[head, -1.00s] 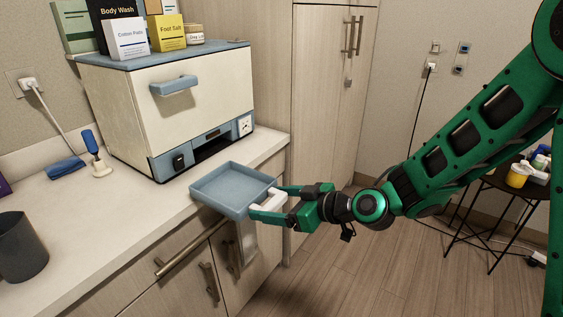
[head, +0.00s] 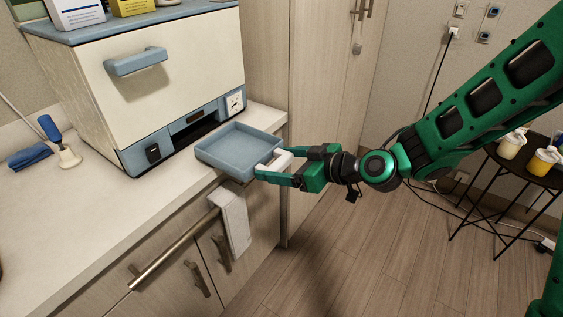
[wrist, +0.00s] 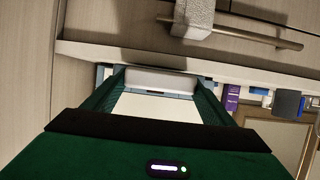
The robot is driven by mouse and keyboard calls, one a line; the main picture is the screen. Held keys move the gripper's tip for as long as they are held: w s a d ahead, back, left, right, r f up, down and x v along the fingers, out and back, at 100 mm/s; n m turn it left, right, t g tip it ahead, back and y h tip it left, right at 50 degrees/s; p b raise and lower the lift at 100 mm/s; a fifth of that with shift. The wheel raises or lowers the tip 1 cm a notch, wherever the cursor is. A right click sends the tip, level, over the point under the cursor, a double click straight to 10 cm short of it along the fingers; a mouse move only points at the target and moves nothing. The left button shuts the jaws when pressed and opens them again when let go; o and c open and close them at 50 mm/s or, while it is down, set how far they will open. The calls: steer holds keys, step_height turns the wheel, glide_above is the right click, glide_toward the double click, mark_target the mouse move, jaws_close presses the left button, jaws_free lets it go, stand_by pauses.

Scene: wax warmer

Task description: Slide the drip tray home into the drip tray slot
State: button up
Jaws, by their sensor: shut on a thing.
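The blue-grey drip tray (head: 240,148) is in front of the warmer in the head view, partly over the counter edge, its rim facing up. My gripper (head: 272,172) is shut on the tray's white handle, at the tray's right front side. The handle also shows between my fingers (wrist: 160,82) in the wrist view. The drip tray slot (head: 196,131) is the dark opening low in the front of the cream and blue wax warmer (head: 160,95). The tray lies just outside the slot, apart from it or barely at its mouth; I cannot tell which.
The counter (head: 70,225) is clear to the left of the tray. A blue-handled tool in a white stand (head: 68,158) and a folded blue cloth (head: 30,156) lie beyond. A towel (head: 235,220) hangs on the cabinet bar below. A dark side table (head: 525,170) stands right.

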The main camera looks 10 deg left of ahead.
mark_target(266, 157)
steer(key=shift+s+a+r, duration=0.1)
steer(key=shift+a, duration=0.2)
steer(key=shift+w+a, duration=0.45)
steer(key=shift+a, duration=0.3)
steer(key=shift+w+a, duration=0.4)
steer(key=shift+a, duration=0.3)
steer(key=shift+w+a, duration=0.35)
steer(key=shift+a, duration=0.55)
steer(key=shift+w+a, duration=0.35)
steer(key=shift+a, duration=0.7)
steer(key=shift+w+a, duration=0.3)
steer(key=shift+a, duration=0.45)
steer(key=shift+w+a, duration=0.35)
steer(key=shift+a, duration=0.4)
steer(key=shift+w+a, duration=0.3)
steer(key=shift+a, duration=0.55)
steer(key=shift+w+a, duration=0.3)
steer(key=shift+a, duration=0.45)
steer(key=shift+w+a, duration=0.35)
steer(key=shift+a, duration=0.35)
steer(key=shift+w+a, duration=0.3)
steer(key=shift+a, duration=0.6)
